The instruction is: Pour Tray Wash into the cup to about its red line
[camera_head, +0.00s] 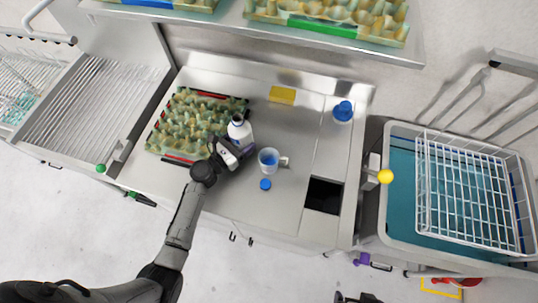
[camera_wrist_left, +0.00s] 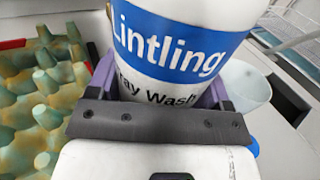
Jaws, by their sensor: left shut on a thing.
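The Tray Wash bottle (camera_head: 238,131) is white with a blue label band, and its cap is off. It stands near the tray's right edge, and I cannot tell if it touches the counter. My left gripper (camera_head: 229,150) is shut on it; in the left wrist view, purple fingers flank the bottle (camera_wrist_left: 178,85). The cup (camera_head: 268,161), clear with a handle, is right of the bottle and looks blue inside; its red line cannot be made out. It also shows in the left wrist view (camera_wrist_left: 246,85). A dark part at the bottom edge may be my right gripper (camera_head: 355,298).
A blue cap (camera_head: 265,184) lies in front of the cup. An egg tray (camera_head: 172,158) is left of the bottle. A yellow sponge (camera_head: 282,95) and a blue-topped item (camera_head: 343,111) are behind. A dark opening (camera_head: 323,195) is at right.

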